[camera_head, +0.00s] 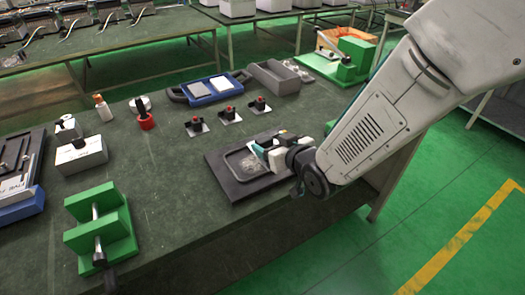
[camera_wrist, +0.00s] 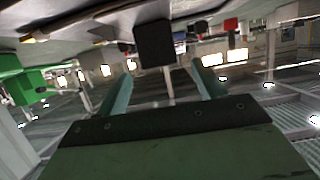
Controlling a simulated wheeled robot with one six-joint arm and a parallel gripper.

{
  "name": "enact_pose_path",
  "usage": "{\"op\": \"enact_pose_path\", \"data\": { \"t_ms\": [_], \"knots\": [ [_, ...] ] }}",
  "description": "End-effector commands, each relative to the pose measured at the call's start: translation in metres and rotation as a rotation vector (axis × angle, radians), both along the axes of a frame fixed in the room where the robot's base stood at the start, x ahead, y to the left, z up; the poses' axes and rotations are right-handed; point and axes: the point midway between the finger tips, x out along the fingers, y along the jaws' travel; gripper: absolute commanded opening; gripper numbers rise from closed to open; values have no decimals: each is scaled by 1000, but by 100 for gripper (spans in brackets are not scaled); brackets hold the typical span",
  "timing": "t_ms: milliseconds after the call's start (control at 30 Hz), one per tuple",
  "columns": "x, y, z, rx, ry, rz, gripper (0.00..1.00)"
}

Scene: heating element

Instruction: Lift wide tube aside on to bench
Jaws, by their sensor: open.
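No part can be surely told as the wide tube. A grey metal rod or tube (camera_head: 96,228) lies across the green fixture (camera_head: 118,228) at the front left of the bench. Another thin grey bar (camera_head: 328,44) shows on the green stand (camera_head: 352,62) at the back right. My gripper (camera_head: 260,148) is over the dark tray (camera_head: 228,180) at the bench's front right, far from the green fixture. In the wrist view, its two teal fingers (camera_wrist: 162,72) stand apart with nothing held between them. A black block (camera_wrist: 153,43) shows beyond them.
A blue tray (camera_head: 212,90), a grey bin (camera_head: 272,78) and several red-topped small parts (camera_head: 228,112) sit behind my gripper. A white box (camera_head: 82,155) and a red cup (camera_head: 146,122) stand left. The bench (camera_head: 165,210) is bare between fixture and dark tray.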

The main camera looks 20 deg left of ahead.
Motion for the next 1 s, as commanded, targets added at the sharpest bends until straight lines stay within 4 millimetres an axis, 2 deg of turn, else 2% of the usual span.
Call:
{"op": "enact_pose_path", "data": {
  "t_ms": [433, 767, 900, 1000],
  "knots": [
    [34, 40, -26, -1, 0, -3, 69],
    [39, 45, -28, -2, 1, -3, 69],
    [39, 45, -28, -2, 1, -3, 30],
    [39, 45, -28, -2, 1, -3, 8]
  ]
}}
